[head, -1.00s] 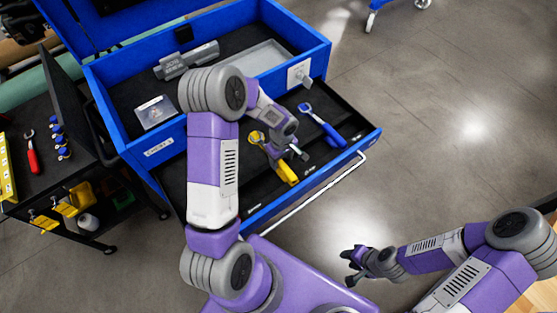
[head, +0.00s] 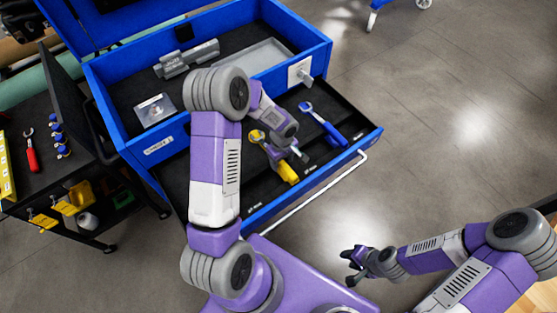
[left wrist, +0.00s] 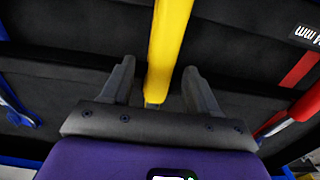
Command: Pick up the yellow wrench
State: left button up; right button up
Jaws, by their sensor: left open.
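The yellow wrench (head: 288,173) lies in the open black-lined drawer of the blue tool chest. Its ring head (head: 257,136) shows to the left of my left gripper, which hides part of its middle. My left gripper (head: 296,153) is low over the drawer. In the left wrist view the yellow handle (left wrist: 169,40) runs down between the two spread fingers of the left gripper (left wrist: 160,78), and neither finger visibly touches it. My right gripper (head: 352,266) hangs in front of the drawer, away from the wrench; its jaw state is unclear.
A blue wrench (head: 322,125) lies in the drawer to the right. A red-handled tool (left wrist: 306,103) shows at the right in the left wrist view. The drawer's blue front edge (head: 318,176) and white handle bar border the tools. A black cart (head: 85,165) stands at left.

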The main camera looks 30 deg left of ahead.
pick_arm(q)
jog(key=shift+f, duration=0.1)
jog(key=shift+c, duration=0.4)
grip_shut()
